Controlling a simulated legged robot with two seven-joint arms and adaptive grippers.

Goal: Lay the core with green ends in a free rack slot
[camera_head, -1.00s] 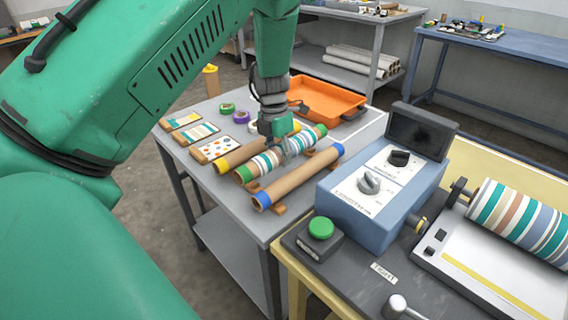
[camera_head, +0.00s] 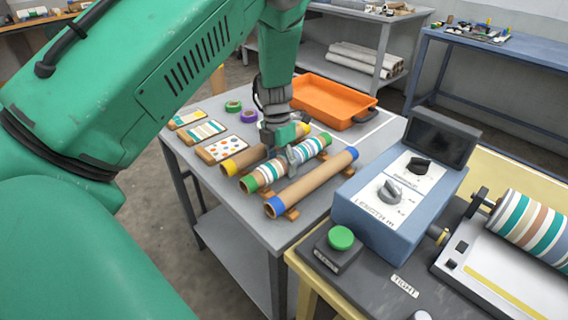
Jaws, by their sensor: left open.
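The core with green ends (camera_head: 264,174) carries a striped wrap. My right gripper is not in view.
An orange tray (camera_head: 330,122) stands behind the cores. Sample cards (camera_head: 220,148) and tape rolls (camera_head: 248,116) lie to the left and behind. A blue control box (camera_head: 392,215) with a dark screen stands close on the right, beside the press with a striped roll (camera_head: 535,222).

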